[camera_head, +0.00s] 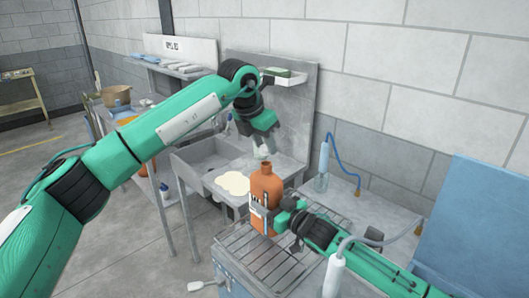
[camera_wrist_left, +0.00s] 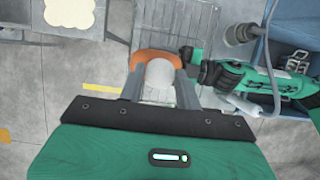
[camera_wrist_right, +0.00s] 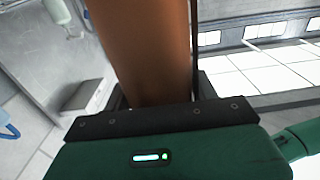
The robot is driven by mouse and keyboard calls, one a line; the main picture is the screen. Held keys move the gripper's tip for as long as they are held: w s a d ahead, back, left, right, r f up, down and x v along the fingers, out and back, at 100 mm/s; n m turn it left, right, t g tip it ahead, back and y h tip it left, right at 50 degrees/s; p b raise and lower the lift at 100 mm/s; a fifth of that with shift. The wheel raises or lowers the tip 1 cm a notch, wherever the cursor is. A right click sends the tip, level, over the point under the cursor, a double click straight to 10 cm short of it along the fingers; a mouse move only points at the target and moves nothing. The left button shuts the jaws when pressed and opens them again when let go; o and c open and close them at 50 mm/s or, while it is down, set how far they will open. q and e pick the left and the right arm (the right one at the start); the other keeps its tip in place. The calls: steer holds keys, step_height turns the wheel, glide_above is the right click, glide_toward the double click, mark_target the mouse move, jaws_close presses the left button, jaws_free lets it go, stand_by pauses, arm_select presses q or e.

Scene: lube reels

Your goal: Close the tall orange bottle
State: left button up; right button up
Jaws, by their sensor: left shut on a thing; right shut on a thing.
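The tall orange bottle (camera_head: 266,186) is upright above the wire rack, with its neck open at the top. My right gripper (camera_head: 272,216) is shut on its lower body, which fills the right wrist view (camera_wrist_right: 152,45). My left gripper (camera_head: 262,146) points down above the neck, shut on a pale white cap (camera_wrist_left: 159,78). In the head view the cap (camera_head: 262,154) is just above the neck, with a small gap. In the left wrist view the orange shoulder (camera_wrist_left: 154,54) shows behind the cap. Whether the bottle's base touches the rack is hard to tell.
A wire rack (camera_head: 262,258) lies under the bottle. A pale puddle-shaped patch (camera_head: 232,183) is on the counter beside a sink (camera_head: 200,160). A clear bottle with a blue hose (camera_head: 322,170) stands to the right. A shelf (camera_head: 285,77) is on the back panel.

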mark_target(263, 154)
arm_select(q)
steer(key=shift+f, duration=0.8)
steer(key=shift+f, duration=0.85)
steer(key=shift+f, duration=0.55)
arm_select(e)
jaws_close()
arm_select(q)
steer(key=m, duration=0.2)
steer(key=m+g+h, duration=0.1)
steer(key=m, duration=0.1)
steer(key=shift+w+a+m+g, duration=0.15)
steer(key=shift+w+m+g, duration=0.05)
steer(key=shift+m+g, duration=0.1)
steer(key=m+g, duration=0.1)
steer(key=m, duration=0.2)
steer(key=shift+w+m, duration=0.15)
steer(key=shift+m, duration=0.25)
steer(key=m+g, duration=0.2)
steer(key=m, duration=0.3)
steer(key=shift+w, duration=0.2)
steer(key=shift+m+g+y, duration=0.3)
steer(key=shift+m+g, duration=0.5)
steer(key=shift+m, duration=1)
